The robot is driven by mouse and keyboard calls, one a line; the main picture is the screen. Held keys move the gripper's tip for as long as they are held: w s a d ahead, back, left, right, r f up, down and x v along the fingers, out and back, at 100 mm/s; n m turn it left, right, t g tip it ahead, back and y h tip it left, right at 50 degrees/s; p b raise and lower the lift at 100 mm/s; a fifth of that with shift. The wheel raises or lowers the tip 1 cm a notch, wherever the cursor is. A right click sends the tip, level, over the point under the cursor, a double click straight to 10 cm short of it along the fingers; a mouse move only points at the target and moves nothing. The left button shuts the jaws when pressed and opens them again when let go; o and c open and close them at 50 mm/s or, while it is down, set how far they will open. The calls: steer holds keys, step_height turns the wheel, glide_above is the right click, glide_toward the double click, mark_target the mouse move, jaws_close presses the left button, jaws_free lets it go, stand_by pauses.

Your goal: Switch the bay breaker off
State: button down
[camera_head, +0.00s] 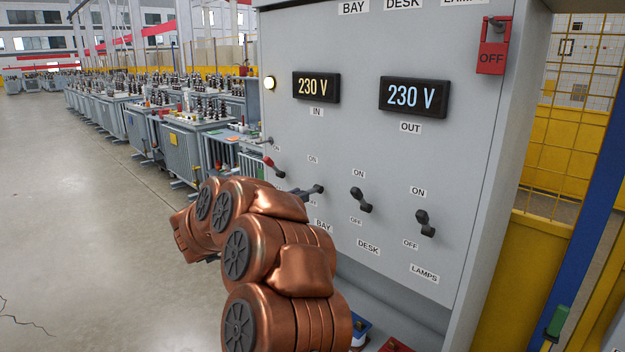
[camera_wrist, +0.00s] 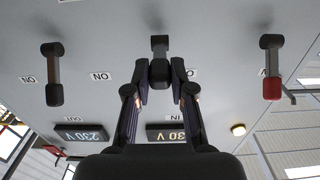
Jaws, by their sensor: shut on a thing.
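The bay breaker is a dark lever on the grey panel, above the BAY label (camera_head: 322,226) in the head view. In the wrist view, which is upside down, the bay lever (camera_wrist: 160,44) is in the middle. My gripper (camera_wrist: 160,88) is shut on its handle, one finger on each side. In the head view my gripper (camera_head: 308,191) reaches the lever from the left and partly hides it. I cannot tell the lever's exact angle.
The desk lever (camera_head: 361,199) and lamps lever (camera_head: 425,223) stand to the right. A red-handled lever (camera_head: 273,166) is to the left, close to my arm.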

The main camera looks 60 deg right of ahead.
steer(key=shift+f, duration=0.15)
steer(key=shift+d+f+b, duration=0.1)
steer(key=shift+f+b, duration=0.3)
steer(key=shift+f, duration=0.8)
steer(key=shift+s+d+f+b, duration=0.1)
steer(key=shift+d+f+b, duration=0.1)
steer(key=shift+f, duration=0.3)
steer(key=shift+s+d+f+b, duration=0.1)
steer(key=shift+d+f, duration=0.1)
steer(key=shift+f, duration=0.25)
steer(key=shift+s+d+f, duration=0.15)
steer(key=shift+d+f, duration=0.5)
steer(key=shift+f, duration=0.2)
steer(key=c, duration=0.9)
jaws_free()
steer(key=shift+r, duration=0.1)
